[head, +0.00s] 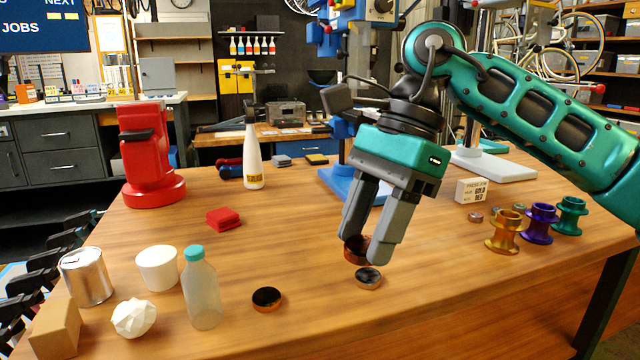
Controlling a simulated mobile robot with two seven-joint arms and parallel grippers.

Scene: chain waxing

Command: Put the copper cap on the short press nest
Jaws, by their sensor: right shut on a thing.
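My right gripper (369,253) is shut on a reddish-brown copper cap (353,249), held between the fingertips just above the table; the fingers hide part of it. A low round piece with a dark top and metallic rim (368,279) sits on the table just below and slightly right of the cap; a small gap seems to lie between them. A similar low piece with a dark top and coppery rim (267,299) sits to the left. I cannot tell which thing is the short press nest. My left gripper is not in view.
A blue press base (345,187) stands behind my gripper, and a white-based stand (495,167) is farther right. Gold (504,236), purple and teal spools stand right. A clear bottle (201,295), white cup (157,268) and can stand front left. A red block (223,219) lies mid-left.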

